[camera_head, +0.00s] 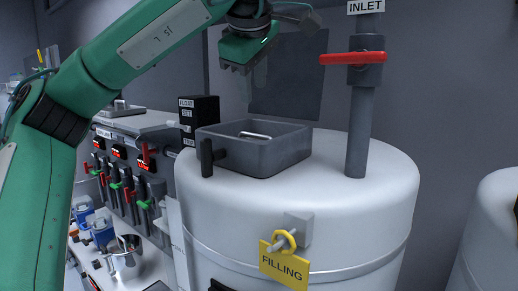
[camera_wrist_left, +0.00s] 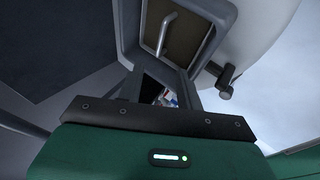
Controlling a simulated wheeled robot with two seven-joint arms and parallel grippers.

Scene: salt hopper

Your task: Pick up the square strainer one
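A grey square box (camera_head: 252,158), which looks like the square strainer, sits on top of the white tank. It has a black side handle (camera_head: 207,157) and a pale bar handle (camera_head: 256,135) across its opening. The wrist view shows the box's rim (camera_wrist_left: 232,22), a brownish inner panel (camera_wrist_left: 190,45) and the bar handle (camera_wrist_left: 164,34). My left gripper (camera_head: 246,82) hangs above and behind the box, apart from it. Its two fingers (camera_wrist_left: 160,88) are spread, with nothing between them. My right gripper is not in view.
The white tank (camera_head: 330,215) carries a vertical inlet pipe (camera_head: 360,130) with a red valve handle (camera_head: 352,58), right of the box. A black float-set box (camera_head: 199,118) stands at its left. A yellow filling tag (camera_head: 284,265) hangs in front. Valve levers and a metal jug (camera_head: 127,254) are lower left.

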